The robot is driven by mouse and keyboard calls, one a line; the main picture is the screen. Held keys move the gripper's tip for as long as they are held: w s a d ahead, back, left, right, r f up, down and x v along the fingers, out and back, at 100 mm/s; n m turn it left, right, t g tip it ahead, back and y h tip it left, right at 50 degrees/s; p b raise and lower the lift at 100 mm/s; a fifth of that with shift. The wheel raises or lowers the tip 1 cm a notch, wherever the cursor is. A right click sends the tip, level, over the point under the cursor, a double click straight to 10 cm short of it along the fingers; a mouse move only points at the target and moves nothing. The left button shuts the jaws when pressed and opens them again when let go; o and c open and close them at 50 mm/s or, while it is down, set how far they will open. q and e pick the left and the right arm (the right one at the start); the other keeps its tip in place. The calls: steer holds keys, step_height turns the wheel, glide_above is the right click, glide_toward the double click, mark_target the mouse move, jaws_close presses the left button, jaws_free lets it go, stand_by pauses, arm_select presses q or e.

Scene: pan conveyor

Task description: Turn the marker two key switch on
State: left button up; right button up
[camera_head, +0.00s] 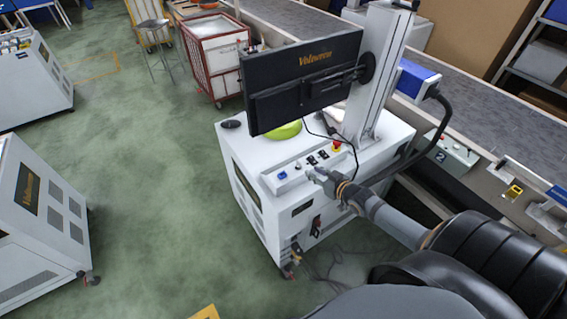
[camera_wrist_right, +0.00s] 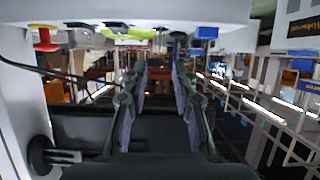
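A white marker cabinet (camera_head: 235,150) stands by the conveyor, with a sloped control strip on its top front edge. The strip has a blue button (camera_head: 282,175), a small key switch (camera_head: 298,166), black switches (camera_head: 311,160) and a red emergency stop (camera_head: 337,145). My right gripper (camera_head: 312,174) is just in front of the strip, close to the key switch; contact cannot be told. In the right wrist view its fingers (camera_wrist_right: 158,72) are apart with nothing between them. That view also shows the blue button (camera_wrist_right: 207,32) and red stop (camera_wrist_right: 45,40). The key's position is too small to read.
A monitor (camera_head: 300,80) on a post overhangs the cabinet top, with a green object (camera_head: 285,131) beneath. A box marked 2 (camera_head: 450,153) is beside the conveyor (camera_head: 470,100). Cables hang at the cabinet's right. Green floor (camera_head: 150,170) is open at left.

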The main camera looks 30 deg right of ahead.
mark_target(299, 164)
steer(key=b+x, duration=0.7)
steer(key=x, duration=0.3)
steer(key=shift+r, duration=0.2)
steer(key=shift+w+f, duration=0.1)
steer(key=shift+w, duration=0.25)
arm_select(q)
step_height(299, 164, down, 7)
steer(key=d, duration=0.1)
steer(key=shift+d, duration=0.2)
steer(key=shift+r, duration=0.1)
arm_select(e)
steer(key=shift+c, duration=0.5)
jaws_close()
